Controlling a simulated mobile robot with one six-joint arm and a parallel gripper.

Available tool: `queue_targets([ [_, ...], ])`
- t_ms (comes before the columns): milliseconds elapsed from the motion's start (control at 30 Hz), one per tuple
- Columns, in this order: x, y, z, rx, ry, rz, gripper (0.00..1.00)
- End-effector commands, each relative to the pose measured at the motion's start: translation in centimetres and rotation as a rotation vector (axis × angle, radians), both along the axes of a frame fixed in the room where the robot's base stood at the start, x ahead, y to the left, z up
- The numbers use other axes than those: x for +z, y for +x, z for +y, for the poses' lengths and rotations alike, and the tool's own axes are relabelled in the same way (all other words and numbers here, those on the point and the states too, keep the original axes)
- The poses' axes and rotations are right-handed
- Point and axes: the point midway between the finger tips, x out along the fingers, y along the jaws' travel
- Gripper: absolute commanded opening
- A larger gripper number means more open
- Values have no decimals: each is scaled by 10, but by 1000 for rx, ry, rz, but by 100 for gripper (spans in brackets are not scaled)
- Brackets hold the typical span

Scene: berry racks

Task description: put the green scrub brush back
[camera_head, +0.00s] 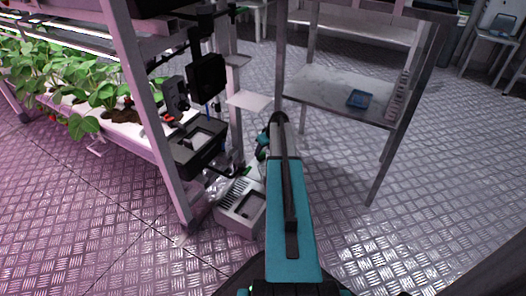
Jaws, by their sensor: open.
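I cannot make out a green scrub brush with certainty. A small dark and green patch shows just left of my arm, beside the rack post, too small to tell what it is. My teal and grey arm reaches from the bottom middle up toward the centre. Its far end folds down behind the upper link, so the jaws of my gripper are hidden.
A plant rack post (150,110) stands left, with strawberry plants (85,85) behind. A dark box-like device (198,148) hangs on the rack, above a grey slotted box (240,207) on the floor. The metal-plate floor (430,190) is clear at right.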

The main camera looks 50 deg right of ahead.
Motion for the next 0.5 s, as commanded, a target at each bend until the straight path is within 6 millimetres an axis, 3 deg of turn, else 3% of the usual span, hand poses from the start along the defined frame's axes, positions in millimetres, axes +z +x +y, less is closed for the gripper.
queue_targets([
  [33,12,-5,2,0,0,0,52],
  [200,37,-15,3,0,-1,-1,52],
  [500,62,-26,4,0,0,0,52],
])
